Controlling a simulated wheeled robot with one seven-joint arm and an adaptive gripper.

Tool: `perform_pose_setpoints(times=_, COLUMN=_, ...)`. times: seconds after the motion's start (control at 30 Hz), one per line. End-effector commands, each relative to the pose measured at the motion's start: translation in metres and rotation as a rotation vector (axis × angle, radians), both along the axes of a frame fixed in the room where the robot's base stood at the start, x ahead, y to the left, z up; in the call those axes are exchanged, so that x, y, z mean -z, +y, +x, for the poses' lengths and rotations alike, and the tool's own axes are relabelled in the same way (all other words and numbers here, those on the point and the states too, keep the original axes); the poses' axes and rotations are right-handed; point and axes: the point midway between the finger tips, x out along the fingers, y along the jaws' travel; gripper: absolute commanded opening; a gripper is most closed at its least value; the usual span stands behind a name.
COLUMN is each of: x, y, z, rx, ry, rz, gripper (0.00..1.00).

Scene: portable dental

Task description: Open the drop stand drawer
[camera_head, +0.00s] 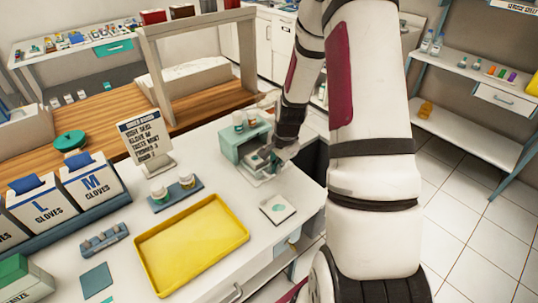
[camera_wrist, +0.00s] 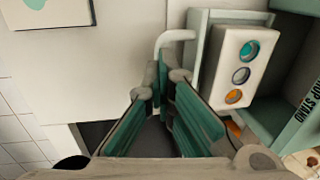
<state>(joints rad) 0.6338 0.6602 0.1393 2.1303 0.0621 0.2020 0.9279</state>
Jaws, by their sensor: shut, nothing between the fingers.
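The drop stand (camera_head: 232,146) is a small pale green cabinet on the white counter, with small bottles on top. Its lettered edge (camera_wrist: 300,118) shows at the right of the wrist view, beside a dark opening. The drawer (camera_wrist: 200,20) stands out from the stand, and a white case with three coloured circles (camera_wrist: 238,62) lies in it. The pale curved drawer handle (camera_wrist: 176,37) is at its outer side. My gripper (camera_wrist: 163,76) is shut and empty, its tips close to the handle. I cannot tell whether they touch it. In the head view my gripper (camera_head: 272,160) is at the drawer, partly hiding it.
A yellow tray (camera_head: 190,245), a bottle holder (camera_head: 175,196) and a card (camera_head: 278,208) lie on the counter nearer the front. A lettered sign (camera_head: 146,139) and glove boxes (camera_head: 92,181) stand to the left. Bare counter surrounds the card.

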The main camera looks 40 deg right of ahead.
Motion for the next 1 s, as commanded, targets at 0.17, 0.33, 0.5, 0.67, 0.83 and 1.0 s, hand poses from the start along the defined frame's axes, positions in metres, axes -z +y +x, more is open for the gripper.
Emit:
perform_pose_setpoints(times=0.17, x=0.0054, y=0.0036, z=-0.0177, rx=0.0, ry=0.016, rz=0.009, gripper=0.0)
perform_pose_setpoints(times=0.33, x=0.0065, y=0.004, z=-0.0174, rx=0.0, ry=0.017, rz=0.01, gripper=0.0)
perform_pose_setpoints(times=0.5, x=0.0066, y=0.0043, z=-0.0173, rx=0.0, ry=0.017, rz=0.011, gripper=0.16)
perform_pose_setpoints(times=0.67, x=0.0066, y=0.0045, z=-0.0173, rx=-0.001, ry=0.018, rz=0.011, gripper=0.28)
perform_pose_setpoints(times=0.83, x=0.0064, y=0.0049, z=-0.0173, rx=-0.001, ry=0.018, rz=0.012, gripper=0.28)
perform_pose_setpoints(times=1.0, x=0.0056, y=0.0047, z=-0.0165, rx=-0.002, ry=0.016, rz=0.011, gripper=0.28)
